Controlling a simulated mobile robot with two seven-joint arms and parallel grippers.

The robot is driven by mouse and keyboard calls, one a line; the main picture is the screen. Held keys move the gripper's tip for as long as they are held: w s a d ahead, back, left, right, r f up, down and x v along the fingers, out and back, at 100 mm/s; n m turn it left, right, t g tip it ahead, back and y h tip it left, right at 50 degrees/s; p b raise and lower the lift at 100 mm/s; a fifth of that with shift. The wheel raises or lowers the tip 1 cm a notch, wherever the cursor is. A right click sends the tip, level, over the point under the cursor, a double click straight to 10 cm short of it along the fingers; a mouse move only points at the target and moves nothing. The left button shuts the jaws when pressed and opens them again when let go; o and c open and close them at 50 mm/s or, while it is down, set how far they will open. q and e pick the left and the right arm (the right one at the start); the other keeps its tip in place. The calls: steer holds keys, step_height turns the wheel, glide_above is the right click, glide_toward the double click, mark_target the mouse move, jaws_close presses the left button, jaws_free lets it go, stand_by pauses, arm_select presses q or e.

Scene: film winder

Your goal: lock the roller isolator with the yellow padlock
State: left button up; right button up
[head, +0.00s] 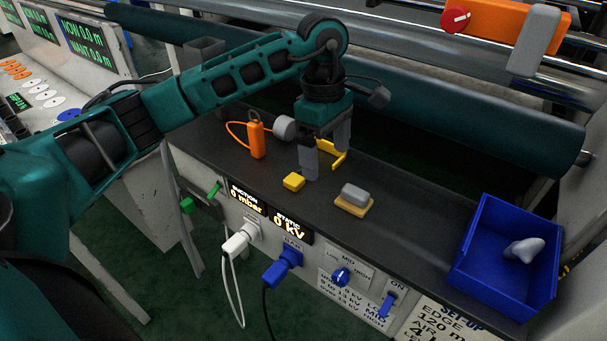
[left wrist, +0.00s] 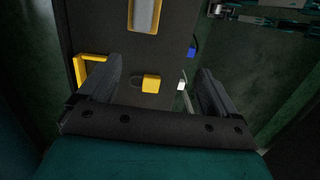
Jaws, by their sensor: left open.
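In the left wrist view the yellow block (left wrist: 151,83) shows between my fingers, beyond the tips. My left gripper (head: 326,162) is open and empty, pointing down over the bench just right of the block. A yellow angled bracket (head: 333,154) lies behind its fingers, partly hidden. A red round knob (head: 456,19) on an orange housing (head: 492,29) at the upper right may be the roller isolator. My right gripper is not in view.
An orange tool (head: 256,140) with a looped cord stands at the left. A blue tray (head: 485,275) holds a pale lump (head: 523,252). A teal roller (head: 460,111) runs behind; bench between pad and tray is clear.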

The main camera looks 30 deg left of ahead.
arm_select(q)
steer(key=w+a+r+y, duration=0.2)
steer(key=a+y, duration=0.1)
steer(key=a, duration=0.3)
glide_above(297, 176)
steer(key=d, duration=0.1)
step_height(297, 176, down, 6)
steer(key=shift+r, duration=0.25)
steer(key=shift+a+f, duration=0.2)
steer(key=shift+f, duration=1.35)
steer(key=shift+a+f, duration=0.2)
steer(key=shift+f, duration=1.35)
steer(key=c, duration=1)
steer(key=shift+r, duration=0.1)
steer(key=shift+c, duration=0.2)
